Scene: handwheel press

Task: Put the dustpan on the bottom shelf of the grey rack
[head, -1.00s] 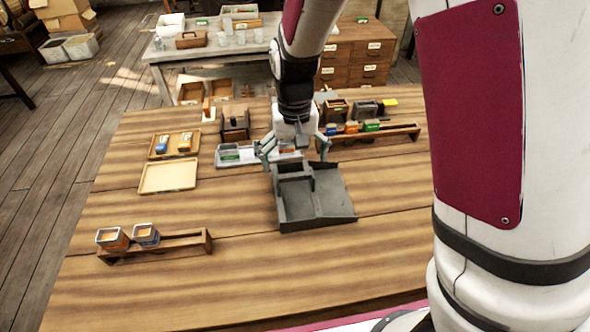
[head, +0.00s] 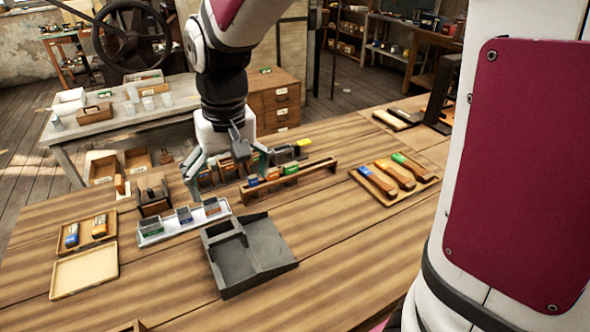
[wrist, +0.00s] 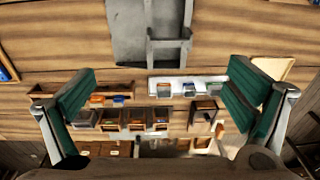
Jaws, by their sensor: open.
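The grey dustpan (head: 266,244) lies on the wooden table, toward its front. In the wrist view the dustpan (wrist: 128,35) is at the top edge and partly cut off. My gripper (head: 226,168) is open and empty. It is raised above the table, beyond the dustpan and over the small boxes, apart from the dustpan. In the wrist view its two green-padded fingers (wrist: 160,98) are spread wide with nothing between them. Shelving (head: 385,47) with small items stands at the back right; I cannot tell whether it is the grey rack.
A light tray (head: 146,241) with small bins and a wooden rack (head: 318,178) stand close behind the dustpan. A tray of coloured-ended wooden blocks (head: 430,187) is to the right. A handwheel (head: 132,37) and drawers (head: 278,100) are behind. The front right tabletop is clear.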

